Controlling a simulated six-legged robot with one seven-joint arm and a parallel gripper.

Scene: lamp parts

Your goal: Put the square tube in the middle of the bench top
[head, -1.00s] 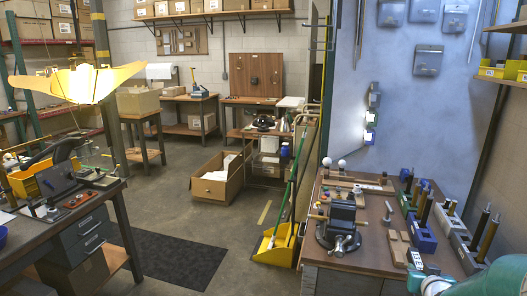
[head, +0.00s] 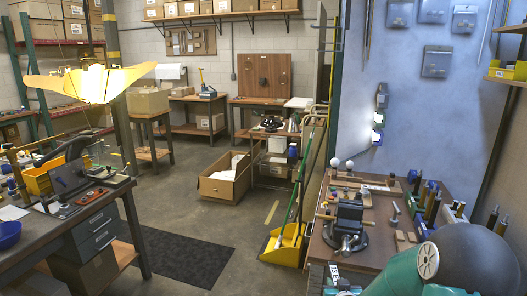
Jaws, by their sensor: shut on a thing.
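I cannot make out the square tube in the head view. A brown bench top (head: 385,258) is at the right, with a dark vise (head: 349,228) standing on it. Another bench top (head: 48,237), dark grey, is at the left edge. My teal arm with a large dark round joint comes in at the lower right and covers the near right part of the brown bench. My gripper's fingers do not show, so anything between them is hidden.
Blue blocks with upright rods (head: 432,203) crowd the right side of the brown bench. A blue bowl (head: 8,234) is on the left bench. A yellow dustpan (head: 284,246), an open cardboard box (head: 222,184) and a black mat (head: 180,256) are on the floor between the benches.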

